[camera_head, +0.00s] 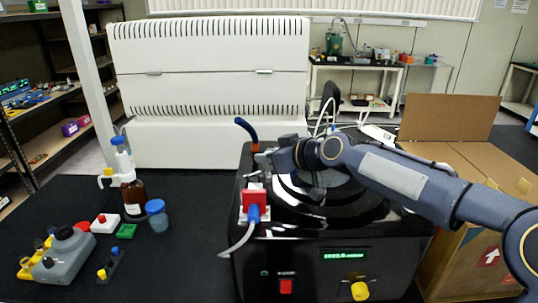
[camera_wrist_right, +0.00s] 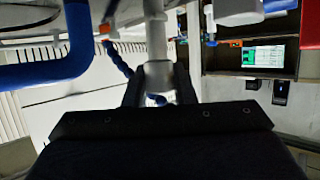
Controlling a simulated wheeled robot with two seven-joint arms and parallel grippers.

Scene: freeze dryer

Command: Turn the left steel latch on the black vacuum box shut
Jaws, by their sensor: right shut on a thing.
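The black vacuum box (camera_head: 290,253) stands on the dark table, with a round lid on top. My right gripper (camera_head: 263,160) reaches across the lid from the right to the box's left rear top edge. Its jaws are shut on the left steel latch, which they mostly hide in the head view. In the right wrist view, a pale steel piece of the latch (camera_wrist_right: 157,75) sits between the dark fingers of the gripper (camera_wrist_right: 158,90). The exact angle of the latch is hard to tell. My left gripper is not in view.
A red valve block (camera_head: 254,198) with a blue fitting and grey hose is at the box's left front. A blue tube (camera_head: 246,129) rises behind the gripper. A brown bottle (camera_head: 133,196) and small items stand left. An open cardboard box (camera_head: 480,215) stands right.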

